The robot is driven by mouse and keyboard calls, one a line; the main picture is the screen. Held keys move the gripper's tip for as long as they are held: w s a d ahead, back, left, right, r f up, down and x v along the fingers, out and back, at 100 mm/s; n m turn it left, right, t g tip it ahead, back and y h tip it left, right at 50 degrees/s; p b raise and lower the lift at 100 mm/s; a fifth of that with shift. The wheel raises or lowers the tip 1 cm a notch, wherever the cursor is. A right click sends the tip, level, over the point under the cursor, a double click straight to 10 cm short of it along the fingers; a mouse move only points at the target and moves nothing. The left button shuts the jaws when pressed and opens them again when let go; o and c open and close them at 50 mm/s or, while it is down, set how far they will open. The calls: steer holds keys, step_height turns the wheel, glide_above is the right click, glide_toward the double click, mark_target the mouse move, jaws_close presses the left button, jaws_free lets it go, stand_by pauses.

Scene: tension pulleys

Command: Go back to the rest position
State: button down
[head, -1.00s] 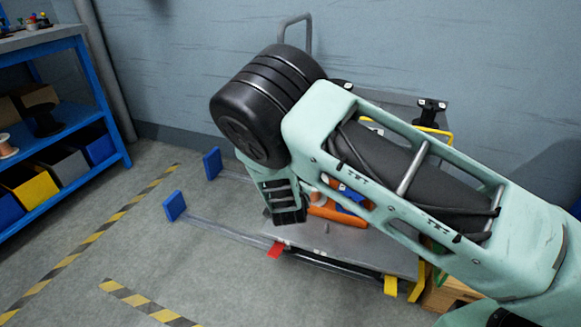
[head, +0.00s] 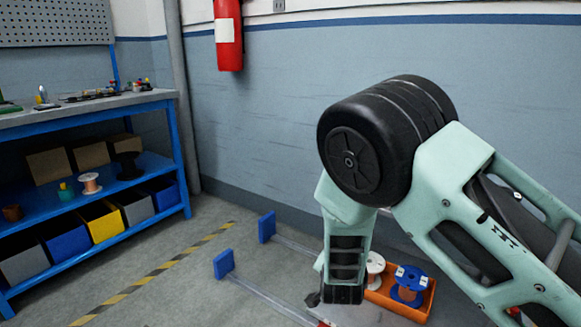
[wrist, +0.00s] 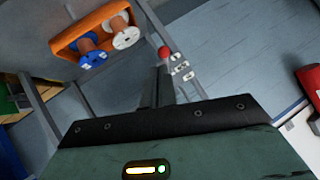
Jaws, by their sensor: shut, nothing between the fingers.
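My gripper (wrist: 157,88) shows in the wrist view with its two dark fingers together and nothing seen between them. In the head view my arm rises from the right edge, bends at a big black joint and drops down. The fingers cannot be made out there. An orange tray (head: 425,303) lies beside and beyond the lower arm, holding a white spool (head: 374,268) and a blue spool (head: 408,288). The tray also shows in the wrist view (wrist: 68,39), at upper left, apart from the fingers. A red round knob (wrist: 165,53) appears just past the fingertips; its distance is unclear.
A blue workbench (head: 90,112) with shelves and bins stands at the left. Two blue end plates (head: 223,264) sit on bars near the floor. A red extinguisher (head: 228,35) hangs on the wall behind. Floor between bench and bars is clear.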

steer(key=s+a+r+n+g+y, duration=0.35)
steer(key=s+r, duration=0.25)
steer(key=s, duration=0.3)
steer(key=s+a+r+n+g+y, duration=0.25)
steer(key=s+a+r+g, duration=0.2)
steer(key=s, duration=0.45)
steer(key=s+d+r+n+g+h, duration=0.2)
steer(key=s+d+r+n, duration=0.25)
steer(key=s, duration=0.55)
steer(key=s+d+r+n+g+h, duration=0.1)
steer(key=s+d+r+n, duration=0.35)
steer(key=s, duration=0.45)
step_height(320, 180, up, 24)
steer(key=a+p, duration=0.1)
steer(key=p, duration=2.4)
steer(key=shift+r, duration=0.2)
